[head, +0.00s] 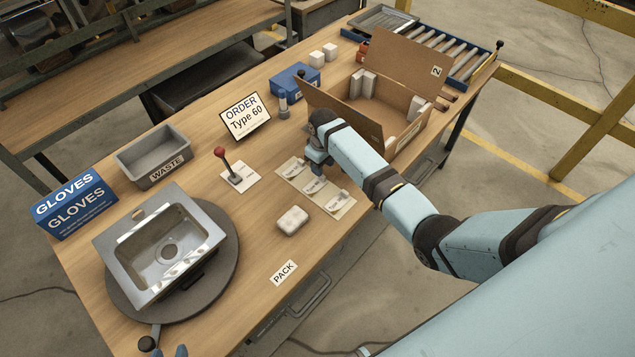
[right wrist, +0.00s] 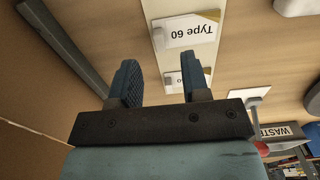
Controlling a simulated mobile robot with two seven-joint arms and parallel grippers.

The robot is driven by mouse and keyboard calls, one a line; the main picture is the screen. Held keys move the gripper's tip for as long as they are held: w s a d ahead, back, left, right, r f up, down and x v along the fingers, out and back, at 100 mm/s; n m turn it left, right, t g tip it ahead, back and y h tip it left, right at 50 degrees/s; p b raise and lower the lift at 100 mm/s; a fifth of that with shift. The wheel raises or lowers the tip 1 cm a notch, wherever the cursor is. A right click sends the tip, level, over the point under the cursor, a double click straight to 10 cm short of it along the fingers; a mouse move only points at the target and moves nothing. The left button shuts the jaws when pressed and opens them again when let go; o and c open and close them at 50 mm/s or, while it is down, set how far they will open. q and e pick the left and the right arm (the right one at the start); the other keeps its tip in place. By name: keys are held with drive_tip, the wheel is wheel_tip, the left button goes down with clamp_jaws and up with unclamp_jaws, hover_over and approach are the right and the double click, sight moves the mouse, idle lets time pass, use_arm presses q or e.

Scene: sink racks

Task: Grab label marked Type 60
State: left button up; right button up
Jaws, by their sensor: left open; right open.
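The label marked Type 60 (right wrist: 193,31) lies on a pale strip in the right wrist view, readable upside down. A second label (right wrist: 174,80) is partly hidden behind my fingers there. In the head view the label strip (head: 315,187) holds several small labels, whose print is too small to read surely. My right gripper (right wrist: 158,75) is open and empty, above the strip's far end, with the Type 60 label beyond its fingertips; in the head view it (head: 318,163) is partly hidden. Only blue tips of my left gripper (head: 181,350) show at the bottom edge.
An open cardboard box (head: 395,115) stands close beyond my right gripper. A red-knobbed lever (head: 228,168), order sign (head: 246,115) and white block (head: 293,221) surround the strip. The sink (head: 160,245), waste bin (head: 153,156) and gloves box (head: 75,205) are left. Bare wood shows near the PACK card (head: 284,272).

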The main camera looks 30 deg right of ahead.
sight(315, 184)
wheel_tip(315, 184, down, 5)
drive_tip(key=shift+w, duration=0.1)
clamp_jaws()
idle(0.4)
